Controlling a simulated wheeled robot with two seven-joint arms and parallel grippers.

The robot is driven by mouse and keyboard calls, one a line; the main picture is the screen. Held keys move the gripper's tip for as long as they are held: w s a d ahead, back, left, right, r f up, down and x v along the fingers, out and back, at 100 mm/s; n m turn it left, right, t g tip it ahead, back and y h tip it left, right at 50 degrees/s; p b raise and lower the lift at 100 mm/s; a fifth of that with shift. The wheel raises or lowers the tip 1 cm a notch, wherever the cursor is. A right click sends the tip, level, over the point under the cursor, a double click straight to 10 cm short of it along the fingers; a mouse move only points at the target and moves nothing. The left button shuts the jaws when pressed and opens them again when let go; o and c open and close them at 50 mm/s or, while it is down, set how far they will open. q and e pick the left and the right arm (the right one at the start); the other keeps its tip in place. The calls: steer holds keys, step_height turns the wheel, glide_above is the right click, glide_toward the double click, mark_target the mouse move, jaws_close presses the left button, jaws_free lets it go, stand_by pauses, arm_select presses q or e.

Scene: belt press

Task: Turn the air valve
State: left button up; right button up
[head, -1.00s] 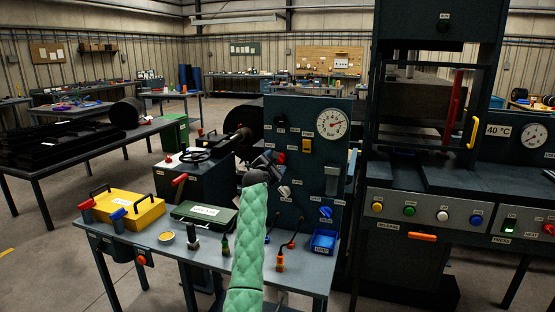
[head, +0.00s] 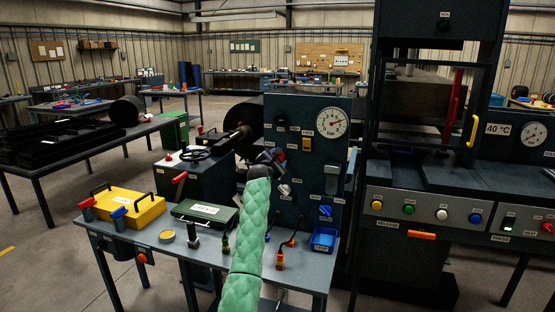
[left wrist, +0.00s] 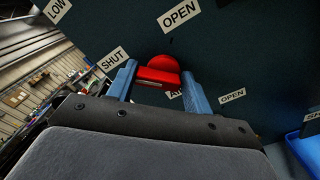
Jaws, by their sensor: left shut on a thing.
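The air valve is a red knob (left wrist: 160,72) on the dark panel, seen in the left wrist view with a SHUT label to its left and an OPEN label above. A partly covered label starting with "A" sits just below it. My left gripper (left wrist: 158,80) has its two blue fingers on either side of the knob and is shut on it. In the head view my left gripper (head: 270,160) is at the middle of the panel (head: 300,205), and only a bit of red shows beside it. My right gripper is not in view.
The panel also carries a pressure gauge (head: 332,122), a yellow switch (head: 307,144), a white knob (head: 285,190) and a blue knob (head: 325,210). A blue bin (head: 323,239), a green case (head: 205,213) and a yellow box (head: 128,208) are on the bench. The press stands right.

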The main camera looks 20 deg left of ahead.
arm_select(q)
steer(key=shift+r+m, duration=0.15)
steer(key=shift+m, duration=0.15)
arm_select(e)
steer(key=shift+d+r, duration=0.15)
arm_select(q)
steer(key=m, duration=1.1)
steer(key=m+p, duration=0.1)
steer(key=m, duration=0.5)
steer(key=shift+d+f, duration=0.4)
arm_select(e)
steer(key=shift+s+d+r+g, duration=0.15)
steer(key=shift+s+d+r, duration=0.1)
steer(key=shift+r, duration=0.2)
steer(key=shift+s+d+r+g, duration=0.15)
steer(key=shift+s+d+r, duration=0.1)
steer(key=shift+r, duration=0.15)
arm_select(q)
steer(key=shift+m, duration=0.3)
steer(key=o, duration=0.9)
steer(key=shift+d, duration=0.15)
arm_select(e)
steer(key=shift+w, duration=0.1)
arm_select(q)
steer(key=shift+f, duration=0.1)
